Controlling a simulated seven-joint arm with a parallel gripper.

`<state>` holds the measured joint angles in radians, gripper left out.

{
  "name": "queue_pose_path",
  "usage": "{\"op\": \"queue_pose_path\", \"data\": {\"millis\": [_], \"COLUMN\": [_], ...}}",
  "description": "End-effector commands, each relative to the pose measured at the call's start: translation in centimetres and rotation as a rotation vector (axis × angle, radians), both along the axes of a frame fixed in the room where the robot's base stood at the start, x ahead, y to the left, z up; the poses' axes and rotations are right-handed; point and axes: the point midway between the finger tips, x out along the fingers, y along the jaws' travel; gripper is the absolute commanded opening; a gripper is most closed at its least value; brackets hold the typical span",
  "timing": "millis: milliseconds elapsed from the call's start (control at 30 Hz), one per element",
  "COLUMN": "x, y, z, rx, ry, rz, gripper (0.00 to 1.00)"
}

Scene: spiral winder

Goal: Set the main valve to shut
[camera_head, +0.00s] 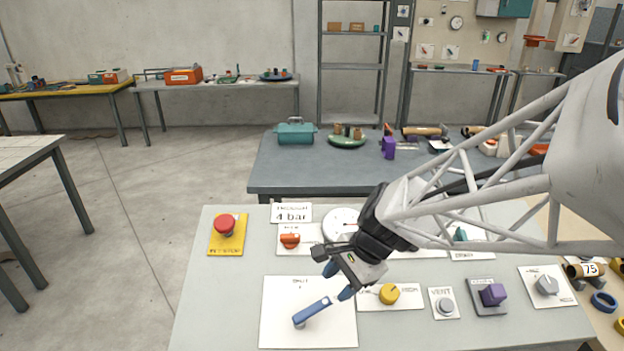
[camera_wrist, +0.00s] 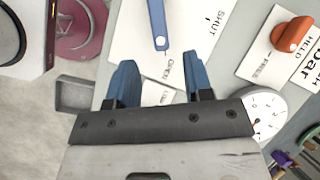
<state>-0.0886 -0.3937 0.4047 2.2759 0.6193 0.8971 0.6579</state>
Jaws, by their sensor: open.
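The main valve is a blue lever (camera_head: 316,310) on a white plate (camera_head: 280,298) at the front of the grey panel. The lever slants up and right from its pivot. The word SHUT is at the plate's far edge. In the wrist view the blue lever (camera_wrist: 158,22) ends next to the word OPEN, with SHUT off to the right on the plate (camera_wrist: 192,30). My gripper (camera_head: 338,281) is over the plate's far right corner, close to the lever's free end. Its blue fingers, also in the wrist view (camera_wrist: 160,60), are apart and empty, with the lever's end lined up with their gap.
A yellow knob (camera_head: 389,294) is just right of the plate. An orange knob (camera_head: 290,240) and a gauge (camera_head: 341,223) are behind it. A red button (camera_head: 225,223) is at the far left. A purple knob (camera_head: 493,294) and a grey knob (camera_head: 547,285) are further right.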

Motion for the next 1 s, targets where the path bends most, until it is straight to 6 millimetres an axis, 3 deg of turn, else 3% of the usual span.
{"op": "queue_pose_path", "data": {"millis": [367,1000], "x": [0.0,0.1], "y": [0.3,3.3], "z": [-0.7,-6.5], "rx": [-0.001,-0.001], "ry": [0.000,0.000], "rz": [0.003,0.003], "gripper": [0.47,0.47]}}
